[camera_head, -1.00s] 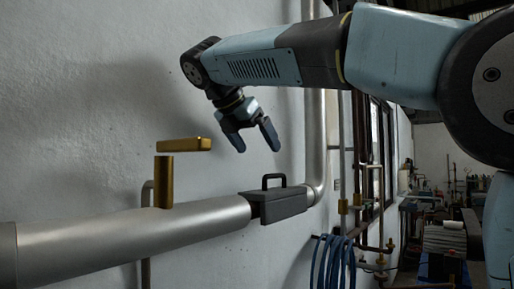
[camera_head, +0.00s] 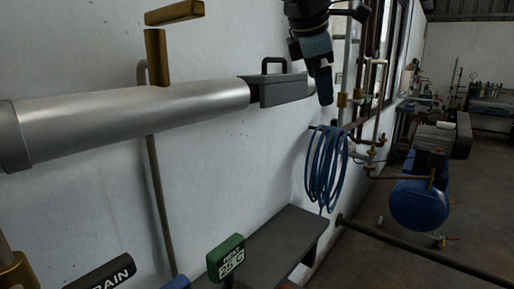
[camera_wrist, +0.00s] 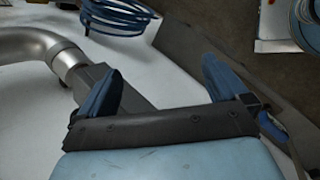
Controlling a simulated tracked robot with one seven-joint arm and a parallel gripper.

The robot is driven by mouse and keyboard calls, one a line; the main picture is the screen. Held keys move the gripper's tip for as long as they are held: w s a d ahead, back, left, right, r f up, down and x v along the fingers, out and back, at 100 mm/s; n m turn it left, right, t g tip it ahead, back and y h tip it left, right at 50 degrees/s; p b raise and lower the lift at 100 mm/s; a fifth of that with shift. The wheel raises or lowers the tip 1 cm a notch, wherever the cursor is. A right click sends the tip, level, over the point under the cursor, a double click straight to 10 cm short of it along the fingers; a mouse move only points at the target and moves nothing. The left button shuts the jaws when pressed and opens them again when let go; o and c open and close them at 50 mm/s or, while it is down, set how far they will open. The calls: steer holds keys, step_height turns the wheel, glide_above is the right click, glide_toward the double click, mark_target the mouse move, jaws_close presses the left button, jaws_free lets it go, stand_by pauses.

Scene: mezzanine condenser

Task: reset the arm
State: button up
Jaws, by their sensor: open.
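My gripper (camera_head: 322,72) is at the top of the head view, pointing down, just right of the dark handled block on the pipe. In the wrist view my gripper (camera_wrist: 165,88) shows two blue fingers spread apart with nothing between them. The fingers look clear of the pipe and the dark block, though the exact gap cannot be told. Most of my arm is above the head view's edge.
A silver pipe (camera_head: 130,120) with a brass lever valve (camera_head: 157,56) and a dark handled block (camera_head: 277,90) runs along the wall. A blue hose (camera_head: 327,168) hangs below. A dark bench (camera_head: 270,245), a green-labelled sign (camera_head: 226,257) and a blue tank (camera_head: 418,205) stand lower.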

steer(key=s+d+f+m+y, duration=0.2)
steer(key=s+d+f+m, duration=0.5)
steer(key=f, duration=0.4)
steer(key=d+m, duration=0.1)
steer(key=m, duration=0.1)
steer(key=shift+s+f+m, duration=0.25)
steer(key=shift+s+m, duration=0.15)
steer(key=s+d+f+m, duration=0.1)
steer(key=s+f+m, duration=0.1)
steer(key=f, duration=0.1)
steer(key=s+d+f+m+y, duration=0.1)
steer(key=f+m, duration=0.2)
steer(key=s+f+m, duration=0.2)
steer(key=f, duration=0.1)
steer(key=shift+s+d+m+y, duration=0.35)
steer(key=shift+d+m+y, duration=0.05)
steer(key=shift+c, duration=0.2)
